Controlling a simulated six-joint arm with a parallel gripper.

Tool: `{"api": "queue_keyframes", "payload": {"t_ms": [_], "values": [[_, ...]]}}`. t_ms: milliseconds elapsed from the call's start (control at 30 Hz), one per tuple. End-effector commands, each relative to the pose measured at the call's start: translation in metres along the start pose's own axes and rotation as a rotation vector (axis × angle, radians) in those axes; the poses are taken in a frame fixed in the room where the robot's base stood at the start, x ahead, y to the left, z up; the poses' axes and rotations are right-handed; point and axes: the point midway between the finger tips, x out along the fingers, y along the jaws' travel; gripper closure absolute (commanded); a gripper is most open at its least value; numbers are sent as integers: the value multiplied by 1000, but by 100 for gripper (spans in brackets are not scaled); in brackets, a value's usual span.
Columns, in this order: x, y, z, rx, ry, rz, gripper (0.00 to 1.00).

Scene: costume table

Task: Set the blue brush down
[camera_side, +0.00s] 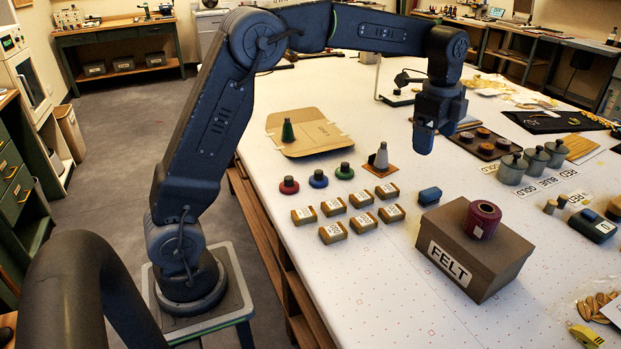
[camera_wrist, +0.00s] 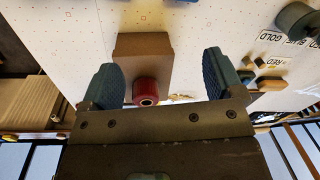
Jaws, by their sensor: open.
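My gripper (camera_side: 424,138) hangs above the table, behind and above the FELT box, with its fingers apart in the wrist view (camera_wrist: 160,78) and nothing held between them. A small blue block (camera_side: 429,196) lies on the white table just left of the box. A blue round piece with a dark knob (camera_side: 318,179) stands between similar red and green ones. I cannot tell for certain which of these is the blue brush; no bristles show. A bit of blue also shows at the top edge of the wrist view.
The brown FELT box (camera_side: 448,264) carries a dark red spool (camera_side: 482,219). Several labelled tan blocks (camera_side: 362,222) lie left of it. A grey cone (camera_side: 381,156) and a green cone (camera_side: 288,130) stand behind. Lidded grey pots (camera_side: 512,168) are at right.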

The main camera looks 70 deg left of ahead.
Motion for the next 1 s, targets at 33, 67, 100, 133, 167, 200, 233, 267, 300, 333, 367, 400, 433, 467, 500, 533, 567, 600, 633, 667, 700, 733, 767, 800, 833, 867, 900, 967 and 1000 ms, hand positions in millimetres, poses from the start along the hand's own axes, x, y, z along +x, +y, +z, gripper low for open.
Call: {"api": "queue_keyframes", "payload": {"t_ms": [33, 67, 100, 133, 167, 200, 233, 267, 300, 333, 367, 400, 433, 467, 500, 533, 567, 600, 633, 667, 700, 733, 767, 800, 833, 867, 900, 967, 1000], "values": [[-19, 21, 2, -79, 10, -31, 13], [-26, 32, 4, -131, 16, -45, 13], [-35, 47, 6, -198, 26, -65, 13], [-42, 59, 8, -250, 34, -79, 13], [-47, 71, 10, -301, 43, -93, 13], [-53, 87, 13, -370, 56, -111, 13], [-57, 100, 15, -420, 67, -123, 13], [-60, 112, 18, -471, 79, -136, 13], [-64, 129, 21, -539, 96, -152, 13], [-65, 142, 24, -589, 109, -162, 13], [-66, 155, 26, -640, 124, -174, 13], [-66, 172, 30, -707, 144, -186, 13], [-65, 184, 33, -758, 161, -195, 13], [-63, 197, 36, -808, 177, -204, 13], [-60, 213, 40, -872, 200, -214, 13], [-57, 224, 42, -918, 216, -219, 13], [-54, 234, 45, -962, 234, -226, 13], [-49, 247, 48, -1017, 254, -231, 13], [-46, 255, 50, -1054, 269, -235, 13], [-42, 263, 52, -1088, 282, -236, 13], [-37, 272, 54, -1128, 299, -239, 13], [-34, 277, 56, -1154, 309, -240, 13], [-31, 282, 57, -1176, 319, -240, 13], [-28, 286, 58, -1200, 329, -241, 13], [-26, 289, 59, -1213, 334, -241, 13], [-24, 291, 59, -1225, 339, -241, 13], [-23, 293, 60, -1234, 343, -241, 13], [-22, 294, 60, -1242, 344, -240, 13], [-22, 294, 60, -1243, 344, -240, 13]]}}
